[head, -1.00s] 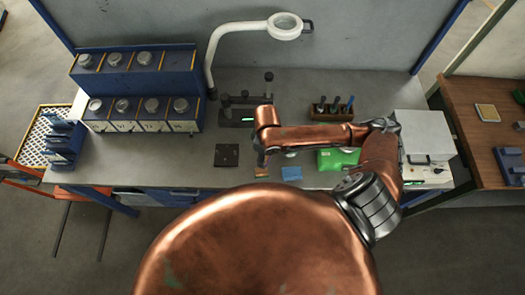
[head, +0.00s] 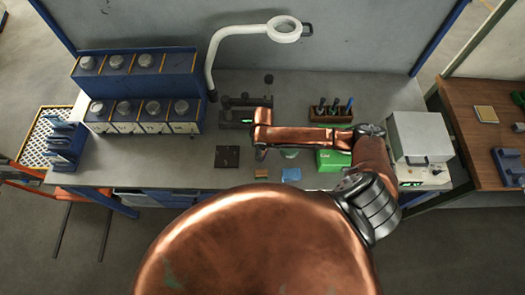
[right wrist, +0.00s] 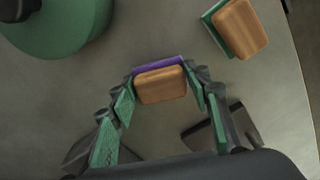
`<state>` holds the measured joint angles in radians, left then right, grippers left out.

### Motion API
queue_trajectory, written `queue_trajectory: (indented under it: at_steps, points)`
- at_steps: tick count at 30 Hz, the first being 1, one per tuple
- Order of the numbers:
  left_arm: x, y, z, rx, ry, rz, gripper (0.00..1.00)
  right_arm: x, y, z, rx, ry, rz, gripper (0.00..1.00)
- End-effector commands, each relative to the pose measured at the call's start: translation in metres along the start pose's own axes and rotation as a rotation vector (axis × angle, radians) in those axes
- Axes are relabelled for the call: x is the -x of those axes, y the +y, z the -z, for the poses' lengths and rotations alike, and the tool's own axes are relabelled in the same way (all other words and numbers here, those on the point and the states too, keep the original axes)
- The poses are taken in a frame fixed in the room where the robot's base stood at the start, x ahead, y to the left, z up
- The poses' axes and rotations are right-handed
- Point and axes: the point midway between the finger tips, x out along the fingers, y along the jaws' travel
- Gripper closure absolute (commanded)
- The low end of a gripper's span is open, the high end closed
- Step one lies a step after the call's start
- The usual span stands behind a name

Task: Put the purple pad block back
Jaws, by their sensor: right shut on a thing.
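The purple pad block (right wrist: 160,82) is a wooden block with a purple pad along its far edge in the right wrist view. My right gripper (right wrist: 163,90) is shut on it, one finger on each side. In the head view my right gripper (head: 261,153) hangs over the bench, and its hold is too small to make out. Another wooden block with a green pad (right wrist: 236,29) lies apart at the upper right of the wrist view. My left gripper is not in view.
A round green thing (right wrist: 58,28) is near the gripper in the wrist view. On the bench are a dark plate (head: 227,156), a small wooden block (head: 261,173), a blue cloth (head: 291,174), a green box (head: 331,162), a tool rack (head: 331,114) and a lamp (head: 212,62).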

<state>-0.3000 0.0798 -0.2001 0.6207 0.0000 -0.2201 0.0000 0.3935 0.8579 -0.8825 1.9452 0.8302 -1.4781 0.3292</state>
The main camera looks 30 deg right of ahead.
Motion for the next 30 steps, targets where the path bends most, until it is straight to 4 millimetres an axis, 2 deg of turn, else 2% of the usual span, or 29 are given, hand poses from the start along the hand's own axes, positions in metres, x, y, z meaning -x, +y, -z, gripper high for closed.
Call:
queue_trajectory:
  at_steps: [6,7,14,24,26,30]
  points:
    - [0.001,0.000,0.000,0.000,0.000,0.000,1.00,-0.002,0.000,0.000,-0.001,0.000,0.000,0.78]
    - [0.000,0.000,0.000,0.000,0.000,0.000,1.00,-0.002,0.000,0.000,0.000,0.000,0.000,0.54]
    - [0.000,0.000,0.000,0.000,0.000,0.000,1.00,-0.002,0.000,0.000,0.000,0.000,0.000,0.39]
    - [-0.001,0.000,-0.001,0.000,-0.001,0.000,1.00,0.001,0.000,0.000,0.000,0.000,-0.001,0.38]
    - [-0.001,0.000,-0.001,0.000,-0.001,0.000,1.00,0.006,0.000,0.000,0.000,0.001,-0.001,0.38]
    - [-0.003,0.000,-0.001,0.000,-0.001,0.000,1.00,0.030,0.001,0.001,0.001,0.004,-0.002,0.38]
